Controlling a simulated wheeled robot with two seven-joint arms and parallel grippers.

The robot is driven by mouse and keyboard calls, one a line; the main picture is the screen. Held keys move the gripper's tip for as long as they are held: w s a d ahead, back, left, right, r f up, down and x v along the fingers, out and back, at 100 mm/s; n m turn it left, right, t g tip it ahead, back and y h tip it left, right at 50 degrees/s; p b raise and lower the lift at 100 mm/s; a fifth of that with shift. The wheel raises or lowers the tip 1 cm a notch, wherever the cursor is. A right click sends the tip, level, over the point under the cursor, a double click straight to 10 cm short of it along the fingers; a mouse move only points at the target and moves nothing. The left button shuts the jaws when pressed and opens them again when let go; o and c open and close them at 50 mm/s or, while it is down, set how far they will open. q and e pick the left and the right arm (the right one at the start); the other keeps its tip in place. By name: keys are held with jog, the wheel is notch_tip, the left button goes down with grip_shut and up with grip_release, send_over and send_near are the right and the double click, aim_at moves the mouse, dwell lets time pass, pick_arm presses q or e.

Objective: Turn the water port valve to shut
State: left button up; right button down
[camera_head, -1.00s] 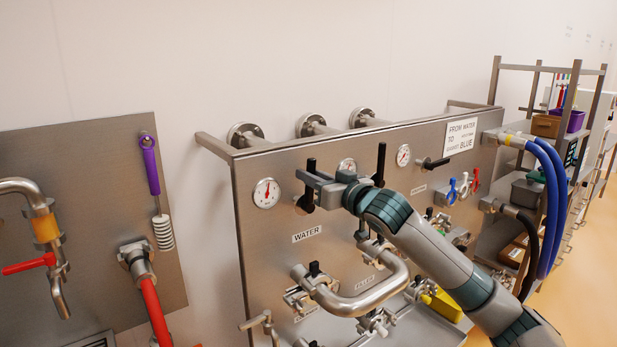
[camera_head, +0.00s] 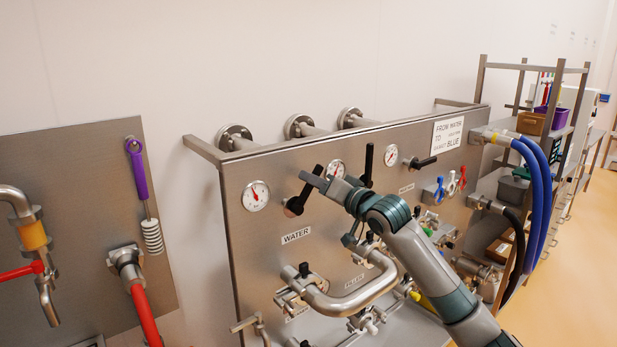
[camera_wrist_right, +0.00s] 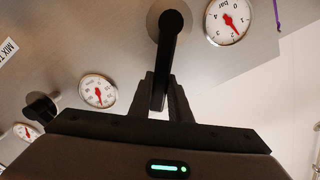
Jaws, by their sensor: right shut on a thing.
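The water port valve has a black lever (camera_head: 296,203) on the steel panel, above the WATER label (camera_head: 296,236). The lever leans up and to the right from its hub. My right gripper (camera_head: 314,181) reaches in from the right and is shut on the lever's outer part. In the right wrist view the lever (camera_wrist_right: 168,45) runs from its round hub down between the two fingers of the right gripper (camera_wrist_right: 165,98). My left gripper is in neither view.
A pressure gauge (camera_head: 256,195) sits left of the valve. A second black lever (camera_head: 368,165) stands upright to the right, and a third (camera_head: 424,163) lies nearly level. A bent steel pipe (camera_head: 345,302) juts out below my right arm. Blue hoses (camera_head: 543,200) hang at the right.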

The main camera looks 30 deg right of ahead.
jog(key=shift+d+f+m+p, duration=0.3)
jog(key=shift+d+f+m, duration=0.25)
jog(key=shift+m, duration=0.45)
jog(key=f+m+p, duration=0.1)
jog(key=d+f+m+p, duration=0.1)
jog(key=m, duration=0.1)
jog(key=f+m+p, duration=0.1)
jog(key=shift+w+d+m, duration=0.1)
jog(key=shift+d+m, duration=0.2)
jog(key=shift+m, duration=0.1)
